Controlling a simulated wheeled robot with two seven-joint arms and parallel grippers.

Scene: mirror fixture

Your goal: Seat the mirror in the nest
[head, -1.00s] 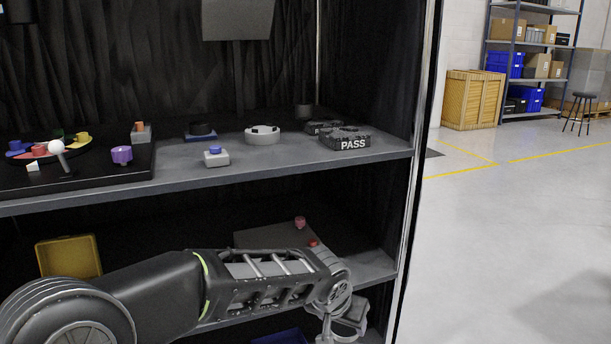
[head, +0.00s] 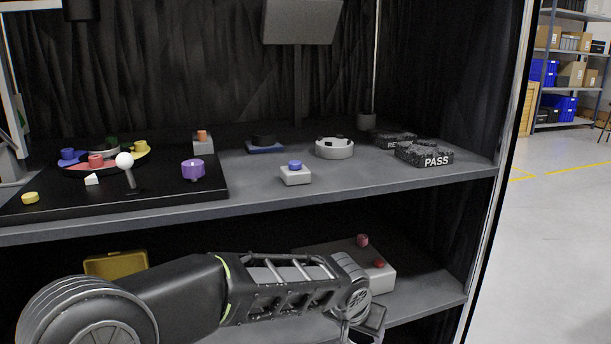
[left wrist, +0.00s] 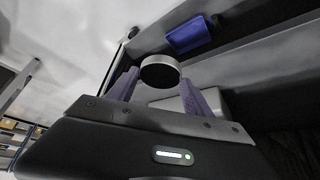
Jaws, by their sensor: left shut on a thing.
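In the left wrist view a round disc with a dark face and a silver rim, apparently the mirror (left wrist: 160,72), sits between the purple fingers of my left gripper (left wrist: 158,84), which is shut on it. In the head view my left gripper (head: 366,322) is low in front of the lower shelf, partly cut off by the bottom edge, and the disc cannot be made out there. On the upper shelf stands a pale round ring (head: 334,152) with dark pieces on its rim, possibly the nest. It is well above my left gripper. My right gripper is not in view.
The upper shelf (head: 400,185) also holds a blue-buttoned box (head: 295,177), a dark round part on a blue base (head: 264,147), a block marked PASS (head: 424,154) and a black board (head: 120,205) with coloured parts. A red-buttoned box (head: 380,278) is on the lower shelf.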

